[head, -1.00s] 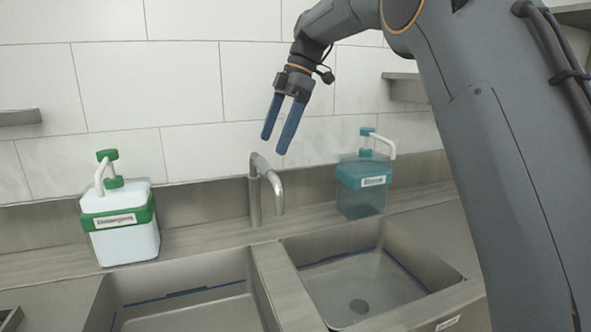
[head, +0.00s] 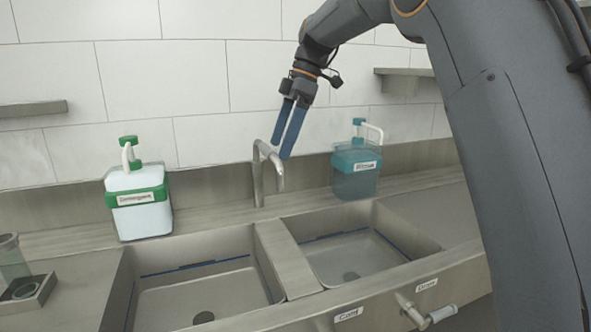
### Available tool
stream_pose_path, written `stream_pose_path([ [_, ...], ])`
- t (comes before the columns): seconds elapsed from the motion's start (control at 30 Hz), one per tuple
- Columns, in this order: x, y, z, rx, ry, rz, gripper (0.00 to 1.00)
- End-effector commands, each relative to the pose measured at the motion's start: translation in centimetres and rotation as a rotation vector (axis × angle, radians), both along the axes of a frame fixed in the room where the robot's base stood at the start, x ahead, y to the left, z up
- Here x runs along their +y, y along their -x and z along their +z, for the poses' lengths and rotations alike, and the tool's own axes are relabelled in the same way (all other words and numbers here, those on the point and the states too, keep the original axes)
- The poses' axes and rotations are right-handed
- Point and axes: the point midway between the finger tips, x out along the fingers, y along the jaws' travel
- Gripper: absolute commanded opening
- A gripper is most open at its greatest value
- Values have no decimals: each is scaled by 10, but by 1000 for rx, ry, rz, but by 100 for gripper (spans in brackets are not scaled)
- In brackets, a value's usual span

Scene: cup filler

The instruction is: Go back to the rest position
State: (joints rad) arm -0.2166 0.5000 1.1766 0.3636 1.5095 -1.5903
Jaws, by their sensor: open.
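My gripper (head: 282,149) hangs from my arm in front of the tiled wall, its two blue fingers pointing down and slightly left. The fingers are apart with a narrow gap, and nothing is between them. In the picture, the fingertips overlap the top of the metal faucet (head: 259,180); I cannot tell how far apart they are in depth.
A double sink has a left basin (head: 200,285) and a right basin (head: 360,255). A green-and-white dispenser (head: 139,200) stands behind left, a teal one (head: 356,172) behind right. A clear cup (head: 12,258) and small tray (head: 28,292) are at far left. A lever (head: 441,314) sticks out in front.

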Motion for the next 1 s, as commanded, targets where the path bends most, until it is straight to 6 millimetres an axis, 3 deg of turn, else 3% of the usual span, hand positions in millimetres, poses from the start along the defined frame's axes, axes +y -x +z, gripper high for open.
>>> stream_pose_path([
  [0.27,-32,12,-39,48,68,-241,100],
  [0.47,-70,36,-85,91,140,-514,100],
  [0.67,-129,92,-152,134,232,-918,100],
  [0.8,-167,145,-198,153,278,-1194,100],
  [1.0,-208,229,-250,167,306,-1533,100],
])
